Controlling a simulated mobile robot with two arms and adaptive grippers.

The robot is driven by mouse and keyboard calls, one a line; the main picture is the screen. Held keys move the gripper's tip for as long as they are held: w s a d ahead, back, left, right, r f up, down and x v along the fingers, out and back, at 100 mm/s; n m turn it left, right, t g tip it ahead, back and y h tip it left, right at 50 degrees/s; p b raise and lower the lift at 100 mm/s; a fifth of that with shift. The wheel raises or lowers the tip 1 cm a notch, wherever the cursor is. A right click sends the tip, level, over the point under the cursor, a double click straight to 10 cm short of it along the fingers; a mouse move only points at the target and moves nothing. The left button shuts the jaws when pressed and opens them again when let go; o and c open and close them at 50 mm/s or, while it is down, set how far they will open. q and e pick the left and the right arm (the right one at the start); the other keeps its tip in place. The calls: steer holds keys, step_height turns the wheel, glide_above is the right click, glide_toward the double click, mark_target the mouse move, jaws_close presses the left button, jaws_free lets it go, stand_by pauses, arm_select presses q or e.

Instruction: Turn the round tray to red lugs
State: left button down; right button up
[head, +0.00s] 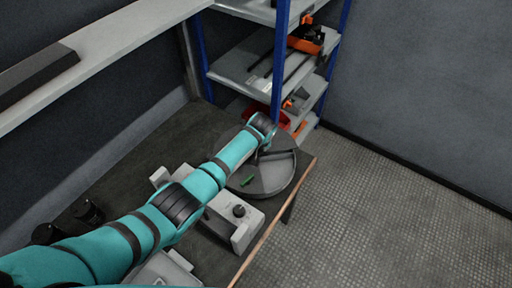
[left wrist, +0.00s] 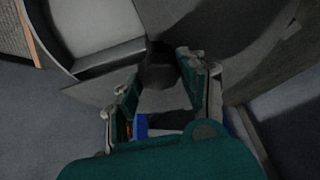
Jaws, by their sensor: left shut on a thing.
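The round grey tray (head: 278,183) lies on the dark bench near its right end, with raised dividers making compartments. Small green pieces (head: 247,181) lie in its near-left compartment. In the left wrist view, the tray (left wrist: 108,57) shows its curved rim and dividers. My left arm reaches across the bench, and its gripper (head: 263,150) is down at the tray, partly hidden by the wrist. In the left wrist view, the fingers (left wrist: 160,80) are shut on a dark upright post (left wrist: 158,68) at the tray. I see no red lugs clearly. My right gripper is not in view.
A grey box with a black knob (head: 239,212) stands just in front of the tray. A blue-posted shelf rack (head: 278,65) stands behind it, with a red bin (head: 281,121) low down. A pale wall shelf (head: 130,38) runs above the bench. The floor at right is clear.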

arm_select(q)
steer(key=shift+w+r, duration=0.1)
stand_by(0.3)
steer(key=c, duration=0.7)
jaws_free()
steer(key=v, duration=1.2)
steer(key=shift+d, duration=0.15)
